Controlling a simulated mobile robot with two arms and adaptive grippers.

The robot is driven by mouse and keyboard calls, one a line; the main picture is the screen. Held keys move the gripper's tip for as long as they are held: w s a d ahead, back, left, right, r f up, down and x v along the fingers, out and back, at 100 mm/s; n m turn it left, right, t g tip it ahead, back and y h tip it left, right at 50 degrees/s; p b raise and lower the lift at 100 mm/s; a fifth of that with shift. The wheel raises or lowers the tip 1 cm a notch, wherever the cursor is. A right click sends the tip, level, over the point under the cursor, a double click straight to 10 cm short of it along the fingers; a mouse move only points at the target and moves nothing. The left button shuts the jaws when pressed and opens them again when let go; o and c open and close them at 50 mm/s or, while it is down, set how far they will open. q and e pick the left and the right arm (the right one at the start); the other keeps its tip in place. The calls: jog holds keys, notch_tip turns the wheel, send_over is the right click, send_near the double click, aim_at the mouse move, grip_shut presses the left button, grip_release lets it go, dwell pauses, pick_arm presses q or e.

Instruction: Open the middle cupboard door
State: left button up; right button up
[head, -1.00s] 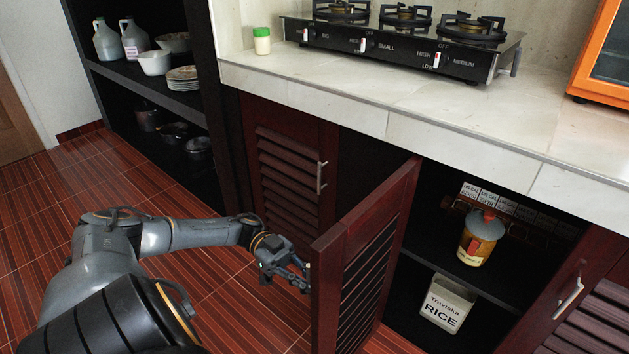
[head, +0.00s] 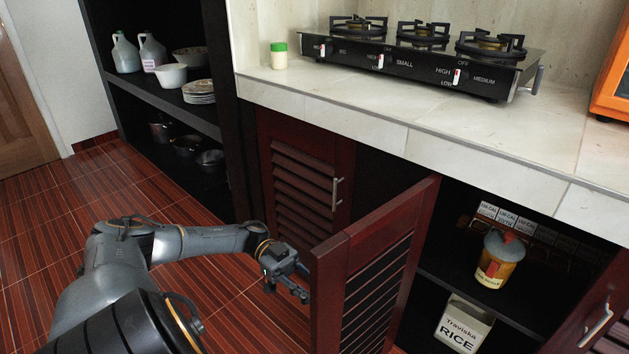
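The middle cupboard door (head: 377,268) is a dark red slatted door that stands swung well out from the counter, with the shelves behind it exposed. My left gripper (head: 303,284) is at the left side of this door, close to its outer edge. Its fingers look parted, and the door's handle is hidden, so I cannot tell whether they touch it. My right gripper is not in view.
A closed left door (head: 306,176) with a metal handle and a right door (head: 604,318) flank the opening. Inside are a jar (head: 498,262) and a rice box (head: 464,326). A gas stove (head: 420,62) stands on the counter (head: 400,115). Tiled floor at left is clear.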

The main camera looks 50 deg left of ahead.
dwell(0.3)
pick_arm(q)
jog(key=a, duration=0.7)
jog(key=shift+s+a, duration=0.15)
jog(key=shift+a, duration=0.1)
dwell(0.5)
